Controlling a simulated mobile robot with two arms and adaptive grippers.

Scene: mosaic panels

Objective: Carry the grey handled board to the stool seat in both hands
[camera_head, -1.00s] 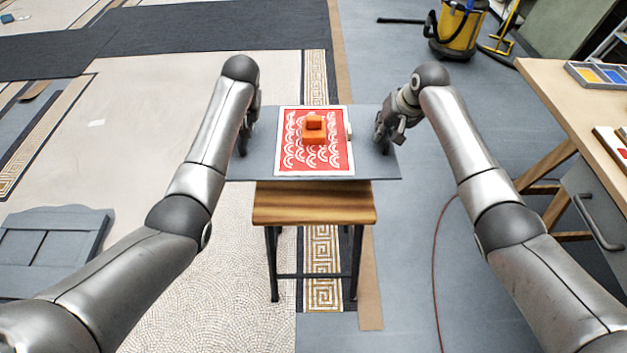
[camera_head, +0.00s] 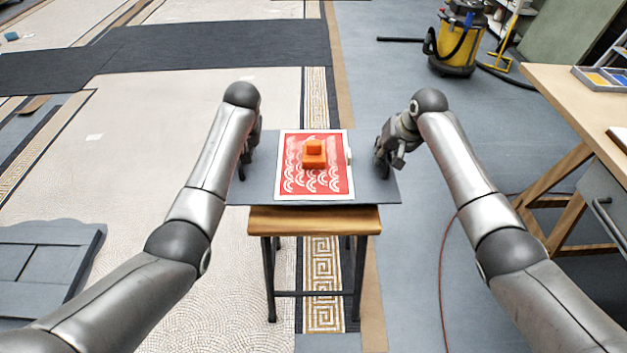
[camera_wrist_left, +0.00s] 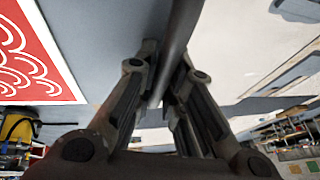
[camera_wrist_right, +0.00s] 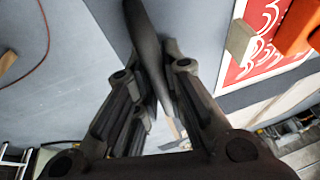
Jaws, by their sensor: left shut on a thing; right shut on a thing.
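The grey board (camera_head: 262,180) is level above the wooden stool seat (camera_head: 315,220), covering its far part; I cannot tell whether they touch. A red and white patterned panel (camera_head: 341,178) lies on the board, with an orange stepped block (camera_head: 314,160) on it and a small pale block (camera_head: 349,156) at its right edge. My left gripper (camera_head: 246,166) is shut on the board's left handle, a bar in the left wrist view (camera_wrist_left: 180,40). My right gripper (camera_head: 384,160) is shut on the right handle, a dark bar in the right wrist view (camera_wrist_right: 147,45).
A wooden workbench (camera_head: 560,105) with a tray (camera_head: 598,78) stands at the right. A yellow vacuum (camera_head: 456,45) is at the back right. A grey panelled piece (camera_head: 45,262) lies at the left. A red cable (camera_head: 441,270) runs along the floor right of the stool.

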